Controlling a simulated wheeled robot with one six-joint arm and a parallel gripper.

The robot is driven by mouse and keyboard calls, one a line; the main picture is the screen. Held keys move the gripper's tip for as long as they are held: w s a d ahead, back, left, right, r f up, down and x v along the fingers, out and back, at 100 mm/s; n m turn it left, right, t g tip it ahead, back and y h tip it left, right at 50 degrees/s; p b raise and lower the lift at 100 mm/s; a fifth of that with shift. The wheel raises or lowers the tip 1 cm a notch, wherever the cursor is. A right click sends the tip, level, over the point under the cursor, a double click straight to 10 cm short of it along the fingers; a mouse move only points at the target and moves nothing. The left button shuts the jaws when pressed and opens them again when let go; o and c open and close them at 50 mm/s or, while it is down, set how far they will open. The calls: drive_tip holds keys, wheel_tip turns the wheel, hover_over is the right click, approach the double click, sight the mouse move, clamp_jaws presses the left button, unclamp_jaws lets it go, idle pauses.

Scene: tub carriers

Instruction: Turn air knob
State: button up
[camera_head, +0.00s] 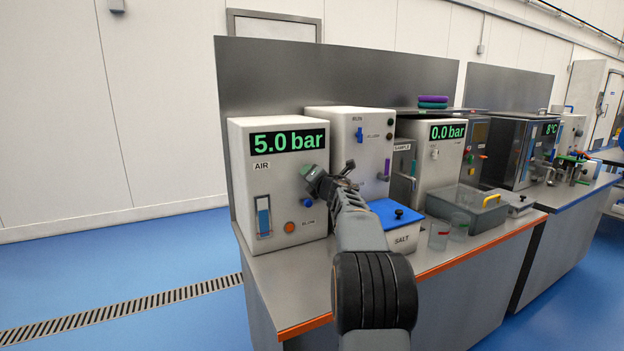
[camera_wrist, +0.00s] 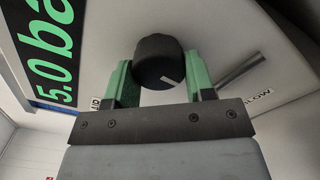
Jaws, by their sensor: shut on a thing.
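The AIR unit (camera_head: 275,200) is a white box on the left of the bench, its display (camera_head: 288,140) reading 5.0 bar in green. My gripper (camera_head: 318,180) is at the upper right of its front panel. In the wrist view my gripper (camera_wrist: 160,85) has its two green fingers on either side of a round black knob (camera_wrist: 157,58), shut on it. The knob has a small white mark on its lower right. In the head view the gripper mostly hides the knob.
The AIR panel also has a blue-filled gauge (camera_head: 264,216), an orange button (camera_head: 289,227) and a blue knob (camera_head: 308,203). A SALT box (camera_head: 402,240) with a blue lid and a grey tub (camera_head: 468,211) stand to the right. A metal lever (camera_wrist: 240,72) is close to the right finger.

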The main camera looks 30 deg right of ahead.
drive_tip(key=o, duration=0.9)
drive_tip(key=shift+s, duration=0.1)
drive_tip(key=s, duration=0.4)
drive_tip(key=s+a, duration=0.1)
drive_tip(key=s, duration=0.4)
drive_tip(key=s+a+b, duration=0.1)
drive_tip(key=s, duration=0.3)
drive_tip(key=shift+s, duration=0.25)
drive_tip(key=s+a+r+m+g+h+p, duration=0.3)
drive_tip(key=a+r+m+g+p, duration=0.15)
drive_tip(key=a+m+p, duration=0.7)
drive_tip(key=s+a+f+m+g+y+p, duration=0.2)
drive_tip(key=s+a+m+g+p, duration=0.1)
drive_tip(key=s+a+m, duration=0.1)
drive_tip(key=s+a+f+m+g+y+p, duration=0.2)
drive_tip(key=s+a+f+m+g+p, duration=0.1)
drive_tip(key=s+a, duration=0.4)
drive_tip(key=s+a+f+m+g+y+p, duration=0.1)
drive_tip(key=s+a+f+m+g+p, duration=0.1)
drive_tip(key=s+a+m, duration=0.4)
drive_tip(key=shift+s+a+f+g+y+p, duration=0.2)
drive_tip(key=shift+f+g+y+p, duration=0.2)
drive_tip(key=shift+g+p, duration=0.45)
